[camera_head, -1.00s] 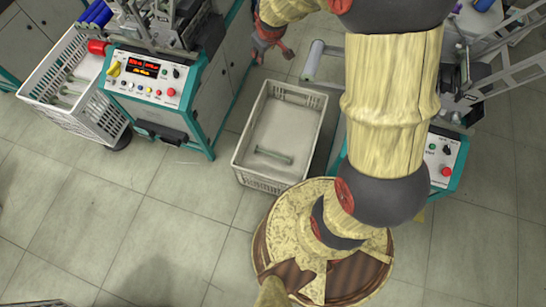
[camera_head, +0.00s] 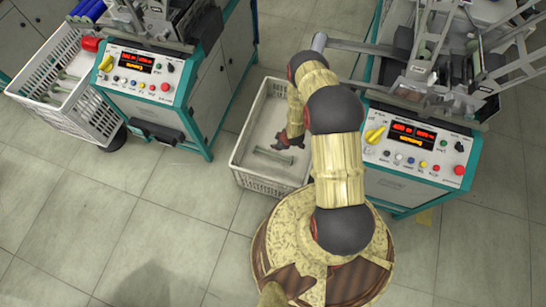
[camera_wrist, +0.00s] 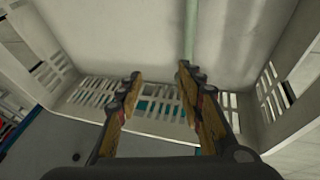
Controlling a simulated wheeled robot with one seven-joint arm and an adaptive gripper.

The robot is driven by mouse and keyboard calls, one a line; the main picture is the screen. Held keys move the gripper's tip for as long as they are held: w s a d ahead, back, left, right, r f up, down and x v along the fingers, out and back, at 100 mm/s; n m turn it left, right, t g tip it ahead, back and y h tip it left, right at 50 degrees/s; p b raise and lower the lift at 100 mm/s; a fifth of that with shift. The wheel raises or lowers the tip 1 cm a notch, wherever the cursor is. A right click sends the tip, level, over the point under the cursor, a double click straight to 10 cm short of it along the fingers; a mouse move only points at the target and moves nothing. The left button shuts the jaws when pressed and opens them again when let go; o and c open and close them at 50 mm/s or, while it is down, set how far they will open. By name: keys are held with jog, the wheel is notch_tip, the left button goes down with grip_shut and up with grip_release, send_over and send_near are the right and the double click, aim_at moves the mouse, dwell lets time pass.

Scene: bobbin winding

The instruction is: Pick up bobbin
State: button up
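A pale green bobbin (camera_head: 273,156) lies on the floor of the white crate (camera_head: 265,184) in the head view. My gripper (camera_head: 288,141) is in the crate area, just above and right of the bobbin in the picture. In the wrist view, a pale green rod, part of the bobbin (camera_wrist: 191,27), shows at the top, beyond the right fingertip. My gripper (camera_wrist: 160,73) has its two fingers wide apart with nothing between them. The bobbin's lower part is hidden behind the right finger there.
The slotted crate walls (camera_wrist: 150,113) stand close around my gripper. A winding machine (camera_head: 140,75) stands left of the crate and another (camera_head: 415,155) right. A second white crate (camera_head: 55,112) with bobbins stands at the far left. The floor at front left is clear.

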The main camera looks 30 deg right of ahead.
send_near(275, 155)
jog(key=x, duration=0.2)
jog(key=shift+b+x, duration=2.5)
jog(key=shift+x, duration=1.55)
jog(key=shift+c, duration=1.2)
grip_shut()
